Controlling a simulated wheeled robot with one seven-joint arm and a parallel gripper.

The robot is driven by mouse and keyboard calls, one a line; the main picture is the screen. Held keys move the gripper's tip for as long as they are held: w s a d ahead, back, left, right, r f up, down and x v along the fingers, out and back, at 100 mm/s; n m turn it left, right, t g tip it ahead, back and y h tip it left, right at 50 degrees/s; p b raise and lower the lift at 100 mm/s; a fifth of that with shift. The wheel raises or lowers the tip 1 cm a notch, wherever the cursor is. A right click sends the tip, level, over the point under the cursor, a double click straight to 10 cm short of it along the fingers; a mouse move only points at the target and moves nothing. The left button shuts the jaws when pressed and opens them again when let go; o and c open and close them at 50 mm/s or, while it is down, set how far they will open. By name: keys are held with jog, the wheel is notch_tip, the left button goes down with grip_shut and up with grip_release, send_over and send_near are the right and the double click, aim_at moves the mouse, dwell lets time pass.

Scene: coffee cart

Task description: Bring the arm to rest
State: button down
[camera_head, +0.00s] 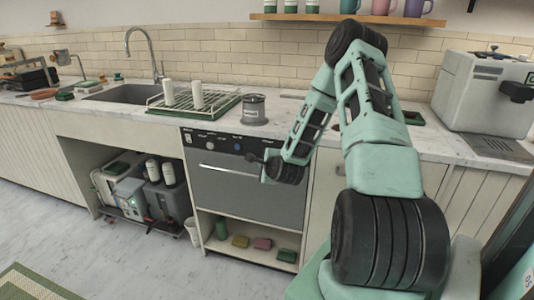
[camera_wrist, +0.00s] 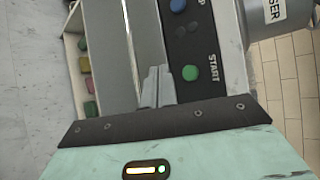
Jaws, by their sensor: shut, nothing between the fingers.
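My arm rises from the lower right of the head view, bends at a high elbow and comes down in front of the dishwasher (camera_head: 248,195). My gripper (camera_head: 254,157) points left, near the dishwasher's control panel. In the wrist view my gripper's fingers (camera_wrist: 157,72) are closed together with nothing between them. They lie over the edge of the panel, beside the green START button (camera_wrist: 190,73). I cannot tell whether they touch the front. The dishwasher door looks closed.
The marble counter (camera_head: 290,128) runs above the dishwasher, with a grey canister (camera_head: 254,109), a dish rack (camera_head: 215,107) and a sink (camera_head: 125,93). A grey coffee machine (camera_head: 485,92) stands at the right. A wall shelf (camera_head: 300,18) holds mugs.

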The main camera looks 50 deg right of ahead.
dwell(0.7)
jog(key=w+a+r+n+g+y+p, duration=0.15)
jog(key=a+n, duration=0.25)
jog(key=a, duration=0.4)
jog(key=a+r+n+y, duration=0.3)
jog(key=a+n, duration=0.2)
jog(key=a, duration=0.4)
jog(key=w+a+r+n+g+y, duration=0.1)
jog(key=a+r+n+y, duration=0.25)
jog(key=a, duration=0.45)
jog(key=s+a+r+n+g+p, duration=0.1)
jog(key=s+a+r+n+g, duration=0.1)
jog(key=s+a+n, duration=0.4)
jog(key=s+a+r+n+g, duration=0.2)
jog(key=s+a+n, duration=0.15)
jog(key=a, duration=0.55)
jog(key=s+a+r+n+g+p, duration=0.1)
jog(key=s+a+r+n+g, duration=0.1)
jog(key=s+n, duration=0.4)
jog(key=s+a+r+n+g+h, duration=0.1)
jog(key=s+a+r+n+g, duration=0.2)
jog(key=s, duration=1.2)
notch_tip(320, 180, up, 3)
jog(key=a+n, duration=0.2)
jog(key=n, duration=0.1)
jog(key=shift+s+a+f+n+p, duration=0.15)
jog(key=shift+s+n+p, duration=0.25)
